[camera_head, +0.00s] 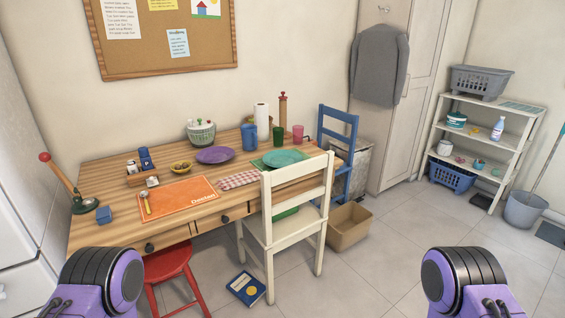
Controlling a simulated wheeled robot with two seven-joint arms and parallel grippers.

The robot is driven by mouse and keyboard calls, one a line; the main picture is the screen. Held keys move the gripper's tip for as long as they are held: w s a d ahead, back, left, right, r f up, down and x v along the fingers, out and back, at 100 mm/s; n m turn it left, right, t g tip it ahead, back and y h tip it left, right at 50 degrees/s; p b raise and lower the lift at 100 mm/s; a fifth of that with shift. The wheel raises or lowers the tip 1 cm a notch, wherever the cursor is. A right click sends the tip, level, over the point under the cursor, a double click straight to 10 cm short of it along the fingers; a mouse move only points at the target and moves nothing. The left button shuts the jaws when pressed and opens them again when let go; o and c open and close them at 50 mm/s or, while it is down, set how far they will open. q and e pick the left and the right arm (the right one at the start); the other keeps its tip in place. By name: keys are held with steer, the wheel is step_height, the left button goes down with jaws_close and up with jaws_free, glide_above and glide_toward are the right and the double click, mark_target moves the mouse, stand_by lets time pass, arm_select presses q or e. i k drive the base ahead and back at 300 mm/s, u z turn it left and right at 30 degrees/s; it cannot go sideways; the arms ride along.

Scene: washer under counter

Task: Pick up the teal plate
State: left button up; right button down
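The teal plate (281,158) lies near the right end of the wooden table (110,180), on top of a green mat or napkin (299,154). It sits behind the back of the white chair, which stands in front of that part of the table. Purple and black parts of my two arms show at the bottom left and bottom right. Both are far from the plate. Neither gripper's fingers are in view.
A white chair (284,235), a red stool (171,265), a blue book (246,288) and a cardboard box (348,228) stand or lie before the table. A purple plate (215,155), cups and a blue jug (249,137) are nearby.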

mark_target(281, 158)
steer(key=z, duration=0.5)
steer(key=i, duration=1.55)
steer(key=u, duration=0.4)
